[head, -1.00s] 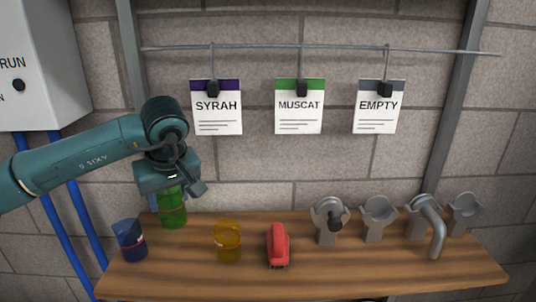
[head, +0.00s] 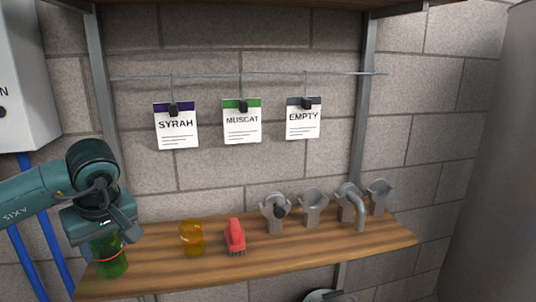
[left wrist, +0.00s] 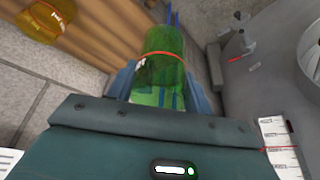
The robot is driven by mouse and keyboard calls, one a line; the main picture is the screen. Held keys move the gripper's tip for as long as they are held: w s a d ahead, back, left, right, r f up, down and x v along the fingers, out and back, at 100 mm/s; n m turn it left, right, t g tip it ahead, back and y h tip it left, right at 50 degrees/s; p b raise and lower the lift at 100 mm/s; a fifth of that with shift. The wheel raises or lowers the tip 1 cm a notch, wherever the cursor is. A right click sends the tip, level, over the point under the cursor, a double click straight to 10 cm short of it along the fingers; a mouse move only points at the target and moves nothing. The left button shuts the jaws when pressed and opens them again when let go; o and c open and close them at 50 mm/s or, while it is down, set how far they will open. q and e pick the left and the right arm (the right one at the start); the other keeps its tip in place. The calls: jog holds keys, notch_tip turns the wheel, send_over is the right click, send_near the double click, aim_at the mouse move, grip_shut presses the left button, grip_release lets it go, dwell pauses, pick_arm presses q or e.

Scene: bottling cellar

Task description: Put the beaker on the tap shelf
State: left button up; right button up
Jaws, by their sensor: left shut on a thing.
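My left gripper (head: 108,240), in the head view at left, is shut on a green beaker (head: 109,262) with a red band. It holds the beaker by the left end of the wooden shelf (head: 290,256); I cannot tell whether the beaker touches the shelf. In the left wrist view the green beaker (left wrist: 160,65) sits between the blue fingers. A yellow beaker (head: 192,238) stands on the shelf to the right, and also shows in the left wrist view (left wrist: 45,18). Grey taps or holders (head: 313,207) stand at the shelf's right end. My right gripper is out of view.
Tags reading SYRAH (head: 176,127), MUSCAT (head: 241,122) and EMPTY (head: 303,119) hang on a rail above. A large grey tank (head: 492,160) stands at right. The shelf's front strip is mostly bare.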

pick_arm(q)
jog(key=s+d+f+m+t+h+p, duration=0.2)
jog(key=s+d+f+m+h, duration=0.1)
jog(key=s+d+f+m, duration=0.75)
jog(key=s+f+n, duration=0.1)
jog(key=s+f, duration=0.2)
jog(key=f, duration=0.9)
jog(key=shift+s+d+f, duration=0.15)
jog(key=shift+d+f, duration=0.15)
jog(key=shift+f, duration=0.1)
